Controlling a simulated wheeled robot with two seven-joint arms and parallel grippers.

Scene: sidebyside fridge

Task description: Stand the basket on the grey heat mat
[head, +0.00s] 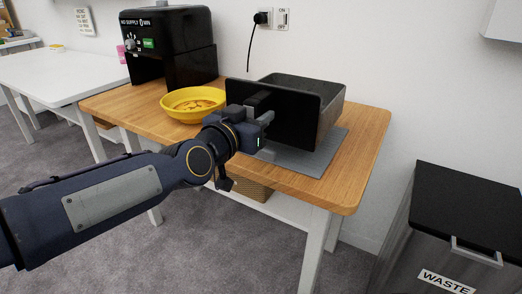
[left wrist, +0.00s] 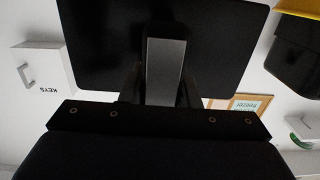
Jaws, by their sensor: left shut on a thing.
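The basket is a dark open-topped box with a flat black front panel (head: 298,112) and a grey handle. My left gripper (head: 260,112) is shut on that handle, at the panel's left part in the head view. In the left wrist view the handle (left wrist: 166,72) stands between the fingers, with the black panel (left wrist: 100,45) behind it. The basket looks upright over the grey heat mat (head: 312,160), whose front and right parts show. I cannot tell whether the basket's underside touches the mat. My right gripper is not in view.
A yellow bowl (head: 193,103) stands left of the basket on the wooden table (head: 360,150). A black appliance (head: 188,45) with dials stands behind the bowl. A wall socket with a plug (head: 272,18) is above. A waste bin (head: 455,225) stands at the right.

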